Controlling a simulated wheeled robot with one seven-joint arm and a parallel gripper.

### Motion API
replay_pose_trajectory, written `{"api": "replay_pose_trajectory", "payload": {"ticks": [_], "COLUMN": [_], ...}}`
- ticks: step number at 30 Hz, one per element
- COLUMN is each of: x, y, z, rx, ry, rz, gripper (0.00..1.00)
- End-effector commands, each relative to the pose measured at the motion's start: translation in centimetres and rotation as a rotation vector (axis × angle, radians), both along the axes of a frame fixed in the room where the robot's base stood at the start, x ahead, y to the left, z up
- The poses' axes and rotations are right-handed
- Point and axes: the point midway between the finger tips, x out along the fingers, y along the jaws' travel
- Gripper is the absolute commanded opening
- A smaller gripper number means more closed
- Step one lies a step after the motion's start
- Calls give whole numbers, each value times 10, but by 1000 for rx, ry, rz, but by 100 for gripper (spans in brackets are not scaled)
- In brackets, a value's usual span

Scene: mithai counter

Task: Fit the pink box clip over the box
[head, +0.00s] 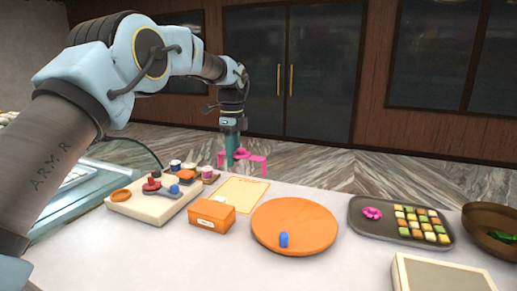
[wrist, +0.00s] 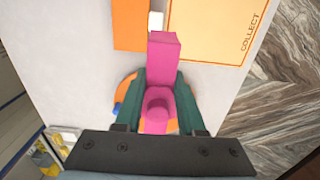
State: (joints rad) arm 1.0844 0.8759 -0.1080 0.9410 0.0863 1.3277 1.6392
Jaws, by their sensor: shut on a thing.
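My gripper (head: 231,158) points down, raised above the counter's far side and behind the orange box. It is shut on the pink box clip (head: 254,158), a flat bar with short downturned ends. In the wrist view the pink clip (wrist: 164,58) lies between my green fingers (wrist: 164,82), with a rounded knob near the grip. Part of the box (wrist: 130,25) shows at the top of the wrist view, apart from the clip.
A yellow-orange card (head: 242,193) lies behind the box. To its right are a round orange board (head: 295,215) with a blue piece (head: 283,240) and a grey tray (head: 377,233) of sweets. A cream block (head: 135,207) with small items stands left.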

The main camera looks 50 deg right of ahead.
Motion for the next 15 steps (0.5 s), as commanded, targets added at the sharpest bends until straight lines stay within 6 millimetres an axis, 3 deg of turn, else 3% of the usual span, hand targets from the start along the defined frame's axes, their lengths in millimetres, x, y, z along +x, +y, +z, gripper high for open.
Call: {"api": "replay_pose_trajectory", "payload": {"ticks": [3, 9, 15], "x": [21, 42, 51], "y": [27, 63, 82], "z": [-8, -20, -27], "rx": [3, 2, 0], "ry": [2, 2, 1], "rz": [-1, -9, -14], "gripper": [0, 0, 0]}}
